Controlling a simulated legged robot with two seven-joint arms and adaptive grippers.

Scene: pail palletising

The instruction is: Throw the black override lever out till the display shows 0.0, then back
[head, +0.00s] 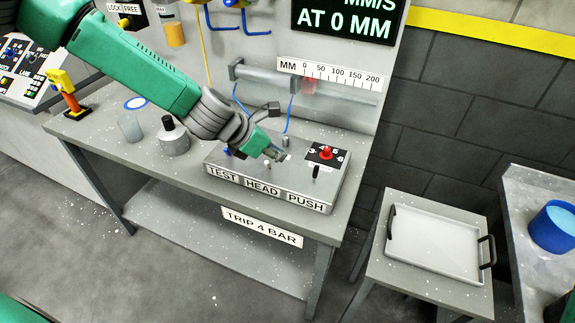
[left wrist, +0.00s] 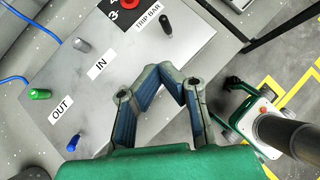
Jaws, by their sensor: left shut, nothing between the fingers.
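A grey box (head: 225,168) with TEST, HEAD and PUSH labels on its front stands on the workbench. A small black lever (head: 316,172) stands up at its right end, and a black lever also shows in the left wrist view (left wrist: 166,27) beside the TRIP BAR label. The black display (head: 345,22) shows "AT 0 MM" and part of "MM/S"; its top is cut off, so its number is not visible. My left gripper (head: 275,153) is shut and empty over the box top, left of the black lever. It also shows in the left wrist view (left wrist: 162,72). My right gripper is out of view.
A red knob (head: 326,152) sits on a numbered plate behind the lever. Green (left wrist: 40,94) and blue (left wrist: 74,143) studs stand near the OUT label (left wrist: 61,107). A scaled cylinder (head: 260,74) is behind the box. A tray (head: 435,240) lies to the right.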

